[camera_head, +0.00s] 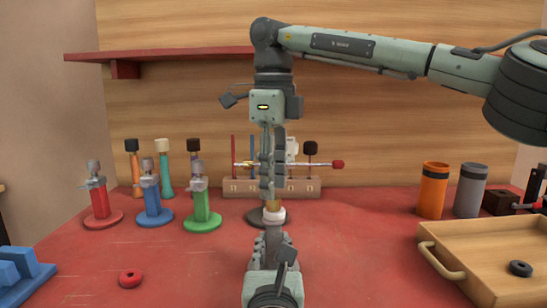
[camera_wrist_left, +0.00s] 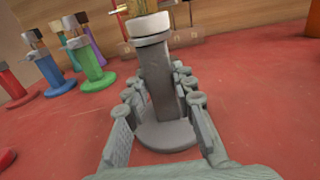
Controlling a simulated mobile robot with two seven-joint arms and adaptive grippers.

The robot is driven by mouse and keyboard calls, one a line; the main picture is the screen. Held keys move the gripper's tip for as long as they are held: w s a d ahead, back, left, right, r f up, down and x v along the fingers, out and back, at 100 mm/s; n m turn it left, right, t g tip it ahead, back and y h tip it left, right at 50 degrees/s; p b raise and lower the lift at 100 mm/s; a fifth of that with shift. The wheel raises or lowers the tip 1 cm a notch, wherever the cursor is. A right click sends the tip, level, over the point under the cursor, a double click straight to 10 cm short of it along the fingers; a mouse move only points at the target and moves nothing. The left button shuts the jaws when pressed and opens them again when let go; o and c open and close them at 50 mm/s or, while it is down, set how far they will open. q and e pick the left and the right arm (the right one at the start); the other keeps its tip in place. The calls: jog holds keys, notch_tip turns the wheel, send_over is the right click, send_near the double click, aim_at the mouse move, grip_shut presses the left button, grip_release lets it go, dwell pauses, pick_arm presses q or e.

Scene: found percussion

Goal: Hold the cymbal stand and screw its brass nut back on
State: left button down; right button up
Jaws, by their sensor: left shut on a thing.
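The cymbal stand (camera_wrist_left: 153,75) is a grey post with a white collar and a round dark base, upright on the red table. Its white collar shows in the head view (camera_head: 273,217). My left gripper (camera_head: 272,238) is shut on the post below the collar; its fingers flank the post in the left wrist view (camera_wrist_left: 162,95). My right gripper (camera_head: 272,193) points straight down above the stand. A brass piece, apparently the nut (camera_head: 273,205), is between its fingertips and the collar. The fingers are seen edge-on, so their grip and the nut's seating on the thread are unclear.
Red (camera_head: 99,197), blue (camera_head: 152,200) and green (camera_head: 202,205) stands are at left. A rack (camera_head: 230,187) is behind; a red-headed mallet (camera_head: 338,164) lies crosswise behind my right gripper. Orange (camera_head: 433,190) and grey (camera_head: 469,190) cups and a wooden tray (camera_head: 500,238) are at right.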

jog(key=shift+f, duration=1.5)
grip_shut()
jog(key=shift+o, duration=0.7)
grip_release()
notch_tip(320, 180, up, 12)
